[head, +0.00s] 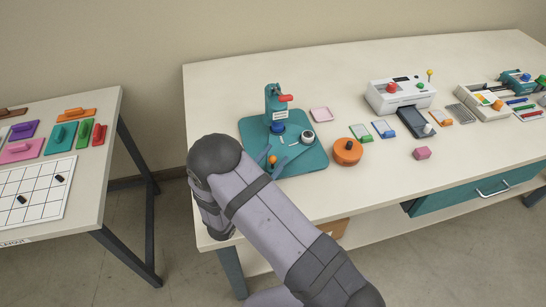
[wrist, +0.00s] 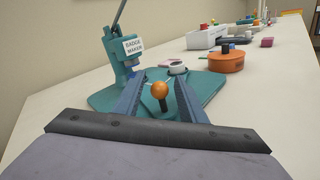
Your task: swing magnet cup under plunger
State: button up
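The teal badge maker press (head: 273,101) stands on a teal base plate (head: 316,158); its sign reads "BADGE MAKER" in the wrist view (wrist: 133,46). Its blue plunger (head: 278,128) is low over the plate, and what lies directly beneath is too small to tell. A pale round cup (head: 308,136) with a dark centre, perhaps the magnet cup, sits right of the plunger, not under it; it also shows in the wrist view (wrist: 178,68). An orange ball knob (wrist: 159,89) on a black stem stands between my gripper's (wrist: 158,98) open fingers, with visible gaps on both sides.
An orange round container (head: 347,152) stands just right of the base plate. A pink square tray (head: 321,115), small coloured parts and a white laminator (head: 401,94) stand farther right. A second table (head: 96,186) with coloured pieces is at left. The front table strip is clear.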

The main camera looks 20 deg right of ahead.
grip_shut()
jog(key=shift+s+d+n+y, duration=0.15)
jog(key=shift+n+y, duration=0.15)
jog(key=shift+s+d+f+n+t+y, duration=0.1)
jog(key=shift+s+d+n+t+y, duration=0.15)
jog(key=shift+d+n+t+y, duration=0.35)
jog(key=shift+s+d+n+t+y, duration=0.3)
jog(key=shift+n+t+y, duration=0.2)
jog(key=shift+t+y, duration=0.3)
jog(key=shift+s+d+n+t+y+b, duration=0.1)
jog(key=shift+d+n+t+y+b, duration=0.15)
jog(key=shift+n+y, duration=0.3)
jog(key=shift+s+d+n+t+y+b, duration=0.1)
jog(key=shift+d+n+t+y, duration=0.25)
jog(key=shift+y, duration=0.35)
jog(key=shift+s+d+n+t+y+b, duration=0.1)
jog(key=shift+d+n+t+y+b, duration=0.1)
jog(key=shift+d+n+y, duration=0.35)
jog(key=shift+a+y, duration=0.1)
jog(key=shift+y, duration=0.3)
grip_release()
